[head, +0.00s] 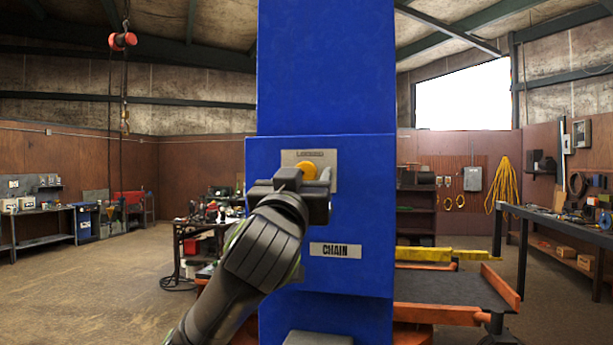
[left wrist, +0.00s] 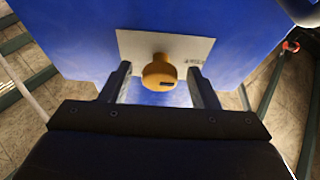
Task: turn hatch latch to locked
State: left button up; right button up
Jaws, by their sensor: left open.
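The hatch latch (head: 306,168) is a round yellow-orange knob on a grey plate (head: 327,158) on the blue column's front. In the head view my left gripper (head: 292,182) is in front of the plate and hides the lower part of the knob. In the left wrist view the knob (left wrist: 159,73) sits between the two open fingers (left wrist: 159,86), with a gap on both sides. Its dark mark shows near its right side. The plate lettering is too small to read surely. My right gripper is in neither view.
The blue column (head: 326,80) fills the middle of the head view, with a CHAIN label (head: 335,250) below the plate. An orange-framed lift platform (head: 450,285) stands at right. Workbenches line both sides. The floor at left (head: 90,290) is clear.

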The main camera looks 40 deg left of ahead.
pick_arm(q)
jog(key=shift+s, duration=0.1)
jog(key=shift+d+r, duration=0.1)
jog(key=shift+c, duration=0.5)
jog(key=c, duration=0.8)
jog(key=shift+s+m+t+h+b, duration=0.1)
jog(key=shift+m+t+h+b, duration=0.3)
jog(key=shift+m+h+b, duration=0.75)
jog(key=shift+c, duration=0.3)
jog(key=shift+s+a+r+m+g+h+p, duration=0.25)
jog(key=shift+m+h+p, duration=0.65)
jog(key=shift+m, duration=2.4)
jog(key=shift+w+r+m+g+h+p, duration=0.15)
jog(key=shift+m+g+h+p, duration=0.75)
jog(key=shift+m, duration=2.45)
jog(key=shift+a+r+m+t+h+p, duration=0.25)
jog(key=shift+m+h, duration=1.2)
jog(key=shift+m, duration=1.85)
jog(key=shift+d+f+g, duration=0.1)
jog(key=shift+f+g, duration=0.15)
jog(key=shift+g, duration=0.15)
